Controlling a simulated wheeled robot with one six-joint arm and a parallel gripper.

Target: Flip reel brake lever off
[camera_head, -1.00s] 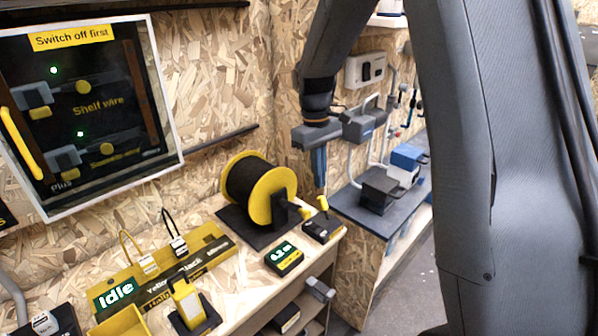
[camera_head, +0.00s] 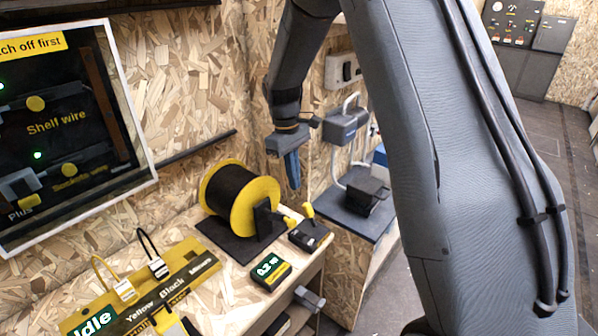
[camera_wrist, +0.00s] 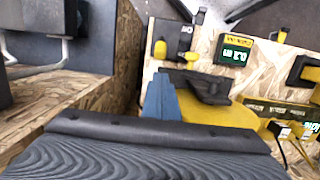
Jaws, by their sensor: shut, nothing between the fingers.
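The reel (camera_head: 240,197) of black wire with yellow flanges stands on a dark base on the wooden bench. A yellow lever (camera_head: 308,211) stands up from a black box (camera_head: 311,235) at the bench's right corner; in the wrist view its yellow end (camera_wrist: 160,49) shows. A second yellow piece (camera_head: 289,221) sits by the reel's black bracket and also shows in the wrist view (camera_wrist: 192,57). I cannot tell which is the brake lever. My gripper (camera_head: 293,180) is shut and empty, its blue fingers pointing down, above and behind the lever box, apart from it in the head view.
A small display (camera_head: 270,270) reading 0.2 m lies in front of the reel. A yellow terminal board (camera_head: 190,275) is at the left. A framed wall panel (camera_head: 70,130) hangs behind. A lower grey-topped bench (camera_head: 345,212) with a black box stands right of the gap.

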